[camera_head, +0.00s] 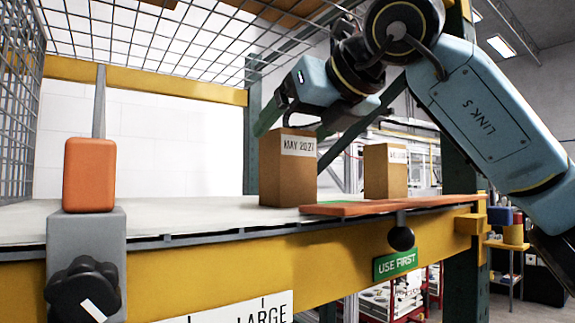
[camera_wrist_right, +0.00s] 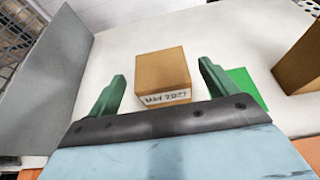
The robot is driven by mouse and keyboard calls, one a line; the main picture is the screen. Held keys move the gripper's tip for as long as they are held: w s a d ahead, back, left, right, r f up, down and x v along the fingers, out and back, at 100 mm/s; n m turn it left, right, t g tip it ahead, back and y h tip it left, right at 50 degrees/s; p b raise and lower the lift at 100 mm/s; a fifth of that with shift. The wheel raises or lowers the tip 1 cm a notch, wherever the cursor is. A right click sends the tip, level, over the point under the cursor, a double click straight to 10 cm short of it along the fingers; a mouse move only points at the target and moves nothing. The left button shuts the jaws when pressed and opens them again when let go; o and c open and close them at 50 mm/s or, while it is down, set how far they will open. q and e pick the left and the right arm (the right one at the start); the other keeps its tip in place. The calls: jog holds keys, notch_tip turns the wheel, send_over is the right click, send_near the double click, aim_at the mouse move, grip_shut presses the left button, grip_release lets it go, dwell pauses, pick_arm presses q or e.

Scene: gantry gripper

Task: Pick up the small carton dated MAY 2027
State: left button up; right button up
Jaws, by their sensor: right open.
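The brown carton labelled MAY 2027 (camera_head: 287,182) stands upright on the pale shelf surface in the head view. It also shows in the right wrist view (camera_wrist_right: 162,70), label facing the gripper. How deep the fingertips reach beside the carton is unclear. My left gripper is not in view.
A second brown carton (camera_head: 386,172) stands to the right, its label too small to read. An orange strip (camera_head: 400,207) and green patch (camera_wrist_right: 245,88) lie near it. An orange block (camera_head: 89,175) stands at left. Wire mesh (camera_head: 190,40) hangs above. A USE FIRST sign (camera_head: 395,264) is on the front.

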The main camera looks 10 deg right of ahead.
jog(key=x, duration=0.2)
jog(key=p+x, duration=0.1)
jog(key=x, duration=0.2)
jog(key=shift+f, duration=0.25)
jog(key=shift+s, duration=0.1)
jog(key=c, duration=1.2)
jog(key=shift+d, duration=0.1)
jog(key=shift+c, duration=0.3)
jog(key=shift+r, duration=0.15)
